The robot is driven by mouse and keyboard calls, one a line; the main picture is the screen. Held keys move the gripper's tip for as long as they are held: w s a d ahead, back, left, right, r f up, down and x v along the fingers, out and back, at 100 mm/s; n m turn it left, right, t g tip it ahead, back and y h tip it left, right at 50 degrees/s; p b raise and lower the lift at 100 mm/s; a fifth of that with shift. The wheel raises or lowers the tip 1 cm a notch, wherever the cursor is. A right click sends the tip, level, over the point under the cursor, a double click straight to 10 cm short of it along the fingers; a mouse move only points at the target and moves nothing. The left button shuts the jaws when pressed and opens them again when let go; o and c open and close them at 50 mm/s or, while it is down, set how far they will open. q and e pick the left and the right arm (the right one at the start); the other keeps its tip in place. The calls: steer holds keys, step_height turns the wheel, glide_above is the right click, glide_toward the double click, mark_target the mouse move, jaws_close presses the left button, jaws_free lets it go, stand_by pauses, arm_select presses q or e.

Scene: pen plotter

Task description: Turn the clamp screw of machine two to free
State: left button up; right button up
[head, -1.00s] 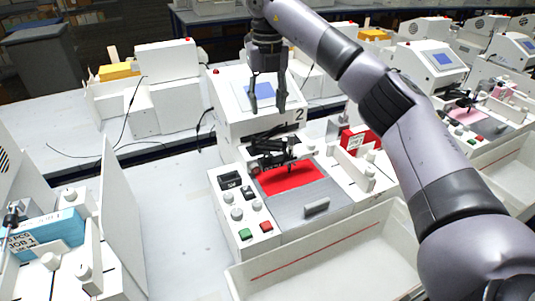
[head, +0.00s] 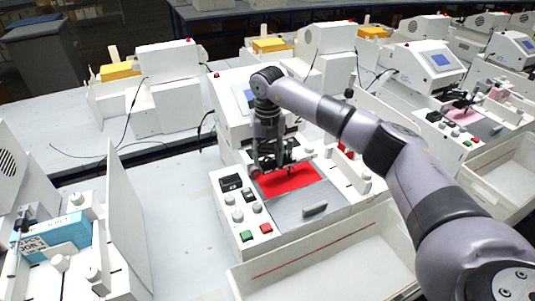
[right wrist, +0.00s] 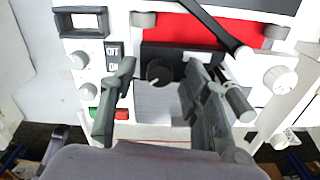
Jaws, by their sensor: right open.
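Machine two (head: 228,110) is the white plotter in the middle of the head view, with a red sheet (head: 300,180) on its bed. My right gripper (head: 272,168) is low over its pen carriage, pointing down, and hides most of the carriage. In the right wrist view the right gripper (right wrist: 160,69) is open. A round black knob (right wrist: 158,72), which looks like the clamp screw, shows in the gap between the two fingers, apart from both. Its height relative to the fingertips is hard to tell. My left gripper is not in view.
Grey knobs, an OFF/ON switch (right wrist: 114,54) and green and red buttons (head: 246,236) line the machine's left panel. A black arm (right wrist: 215,25) crosses the red sheet. A white bin (head: 330,265) stands in front. Other plotters stand left, right and behind.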

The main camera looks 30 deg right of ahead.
steer(key=shift+c, duration=0.2)
jaws_close()
stand_by(0.3)
steer(key=n+b, duration=0.2)
steer(key=n, duration=0.1)
steer(key=shift+f+n, duration=0.1)
steer(key=shift+n, duration=0.2)
steer(key=n+b, duration=0.1)
steer(key=n, duration=0.2)
steer(key=shift+n, duration=0.3)
steer(key=n+b, duration=0.1)
steer(key=n, duration=0.5)
steer(key=shift+b, duration=0.4)
steer(key=n, duration=0.6)
steer(key=shift+r+n+b, duration=0.2)
steer(key=shift+n+b, duration=0.1)
